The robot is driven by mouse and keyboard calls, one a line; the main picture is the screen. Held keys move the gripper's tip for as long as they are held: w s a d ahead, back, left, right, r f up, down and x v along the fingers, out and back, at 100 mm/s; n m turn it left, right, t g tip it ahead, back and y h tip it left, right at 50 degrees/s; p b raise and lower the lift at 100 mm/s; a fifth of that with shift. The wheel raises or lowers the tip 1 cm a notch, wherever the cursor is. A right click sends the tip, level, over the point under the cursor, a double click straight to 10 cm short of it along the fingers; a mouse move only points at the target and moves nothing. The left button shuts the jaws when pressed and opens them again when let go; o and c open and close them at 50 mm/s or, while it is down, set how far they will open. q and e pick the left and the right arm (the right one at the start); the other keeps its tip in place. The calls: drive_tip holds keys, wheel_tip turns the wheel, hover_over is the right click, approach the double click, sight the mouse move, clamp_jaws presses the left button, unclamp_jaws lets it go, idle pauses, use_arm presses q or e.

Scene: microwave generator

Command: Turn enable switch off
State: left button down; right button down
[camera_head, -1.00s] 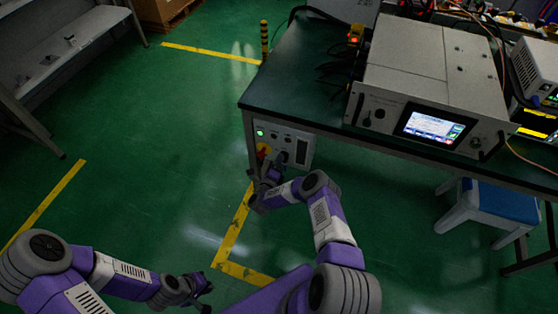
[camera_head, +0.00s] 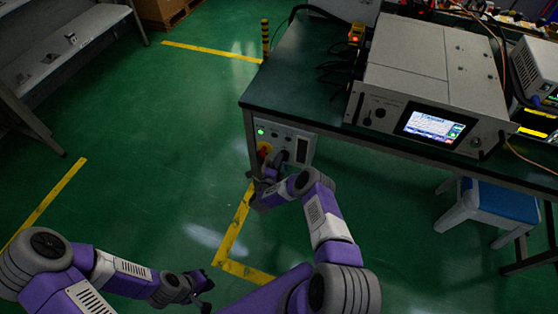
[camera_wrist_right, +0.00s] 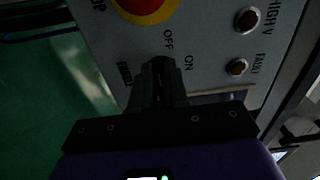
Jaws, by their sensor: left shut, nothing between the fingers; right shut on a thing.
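The enable switch (camera_wrist_right: 159,63) is a small dark knob on a grey control panel (camera_wrist_right: 210,55), with OFF and ON printed beside it. My right gripper (camera_wrist_right: 160,77) is shut on it, and its fingers cover most of the knob. Which mark the knob points to I cannot tell. In the head view the right gripper (camera_head: 264,172) is at the lower left of the panel box (camera_head: 299,136) under the table, and the switch is hidden there. My left gripper (camera_head: 205,287) is shut and empty, low over the floor, away from the panel.
A red button on a yellow ring (camera_wrist_right: 147,8) sits close to the switch, with HIGH V (camera_wrist_right: 246,20) and FAULT (camera_wrist_right: 238,67) indicators to the right. A green lamp (camera_head: 260,132) is lit. The table (camera_head: 290,80) overhangs the panel. A blue-topped stool (camera_head: 500,203) stands at right.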

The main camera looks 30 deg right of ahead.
drive_tip(key=shift+d+r, duration=0.15)
drive_tip(key=c, duration=1.1)
unclamp_jaws()
drive_tip(key=shift+c, duration=0.2)
drive_tip(key=p+v, duration=0.2)
drive_tip(key=v, duration=0.5)
drive_tip(key=shift+a+p, duration=0.25)
drive_tip(key=shift+p, duration=0.05)
